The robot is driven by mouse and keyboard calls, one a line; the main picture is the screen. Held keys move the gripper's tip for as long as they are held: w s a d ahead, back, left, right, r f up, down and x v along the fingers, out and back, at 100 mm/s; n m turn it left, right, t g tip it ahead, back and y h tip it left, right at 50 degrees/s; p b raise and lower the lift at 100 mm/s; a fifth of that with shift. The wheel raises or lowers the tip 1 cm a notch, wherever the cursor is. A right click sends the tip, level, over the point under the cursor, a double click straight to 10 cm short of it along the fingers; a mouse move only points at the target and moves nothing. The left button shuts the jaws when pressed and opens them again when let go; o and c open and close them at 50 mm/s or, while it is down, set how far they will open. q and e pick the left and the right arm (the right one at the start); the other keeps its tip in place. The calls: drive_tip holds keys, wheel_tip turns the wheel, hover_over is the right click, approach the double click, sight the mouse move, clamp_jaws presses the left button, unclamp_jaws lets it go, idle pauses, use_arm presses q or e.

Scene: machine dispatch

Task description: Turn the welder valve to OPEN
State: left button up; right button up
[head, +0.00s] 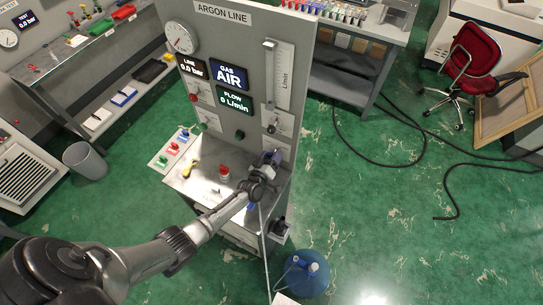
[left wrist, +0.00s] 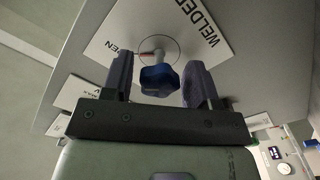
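The welder valve's blue knob (left wrist: 160,82) shows in the left wrist view in front of a white label plate (left wrist: 205,38) reading "WELDER", with the end of "OPEN" at its left. My left gripper (left wrist: 158,66) is open, with one finger on each side of the knob and a gap visible on both sides. In the head view my left gripper (head: 270,160) is at the lower right of the grey ARGON LINE panel (head: 222,32) and hides the knob. The valve's exact angle is hard to tell. My right gripper is in neither view.
The panel carries a gauge (head: 180,38) and displays reading LINE 0.0 bar, GAS AIR (head: 229,75) and FLOW 0 L/min. A red-topped item (head: 224,172) and a yellow-handled tool (head: 190,169) lie on the shelf below. A blue cylinder (head: 306,274) stands on the floor nearby.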

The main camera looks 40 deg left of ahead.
use_arm(q)
drive_tip(key=shift+o, duration=0.4)
drive_tip(key=shift+s+d, duration=0.1)
drive_tip(key=shift+s, duration=0.2)
drive_tip(key=v, duration=1.1)
drive_tip(key=shift+s, duration=0.2)
drive_tip(key=shift+v, duration=0.9)
drive_tip(key=shift+r, duration=0.1)
